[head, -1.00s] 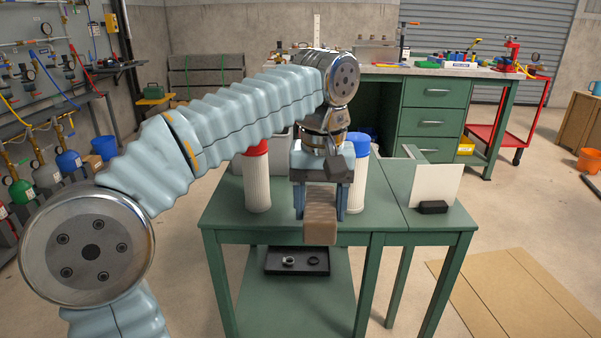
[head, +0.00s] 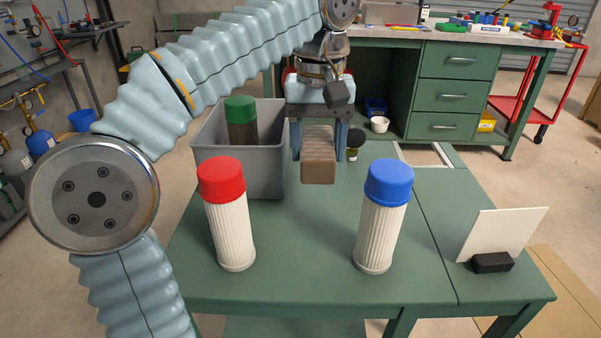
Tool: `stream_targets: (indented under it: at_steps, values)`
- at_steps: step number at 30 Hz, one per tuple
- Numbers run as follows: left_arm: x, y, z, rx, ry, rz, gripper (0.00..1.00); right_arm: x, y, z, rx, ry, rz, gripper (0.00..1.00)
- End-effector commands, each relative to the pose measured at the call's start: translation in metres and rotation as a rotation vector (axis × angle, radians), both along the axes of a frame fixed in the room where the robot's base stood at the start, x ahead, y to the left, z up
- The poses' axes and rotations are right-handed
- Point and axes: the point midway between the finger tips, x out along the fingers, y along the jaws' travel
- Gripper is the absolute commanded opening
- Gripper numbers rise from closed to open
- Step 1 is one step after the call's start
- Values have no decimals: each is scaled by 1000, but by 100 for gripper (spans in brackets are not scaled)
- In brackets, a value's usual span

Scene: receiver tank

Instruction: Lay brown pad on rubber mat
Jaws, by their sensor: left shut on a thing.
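My left gripper (head: 319,148) comes in from the upper left and is shut on the brown pad (head: 319,168). The pad is a ribbed brown block, held between the two blue fingers. It hangs over the rear part of the green table (head: 310,285), behind the red-capped and blue-capped cylinders. I cannot tell how far above the top it is. I cannot make out a rubber mat in this view. My right gripper is not in view.
A white cylinder with a red cap (head: 228,215) and one with a blue cap (head: 384,215) stand on the table. A grey bin (head: 265,175) holds a green-capped dark cylinder (head: 241,125). A small dark-topped jar (head: 354,143) is right of the pad. A white card (head: 505,236) stands at right.

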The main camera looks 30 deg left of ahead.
Motion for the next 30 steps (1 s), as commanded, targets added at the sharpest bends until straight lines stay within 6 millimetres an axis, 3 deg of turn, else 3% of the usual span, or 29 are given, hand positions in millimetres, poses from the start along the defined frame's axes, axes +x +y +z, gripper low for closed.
stream_targets:
  at_steps: [5, 9, 19, 30]
  values:
    - [10, 7, -19, 2, 1, 0, 27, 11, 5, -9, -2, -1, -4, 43]
    - [9, 7, -48, 2, 0, 1, 27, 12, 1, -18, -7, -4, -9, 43]
    - [9, 6, -92, 1, 0, 0, 27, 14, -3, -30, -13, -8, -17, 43]
    - [9, 6, -100, 0, -2, 0, 27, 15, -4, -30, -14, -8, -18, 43]
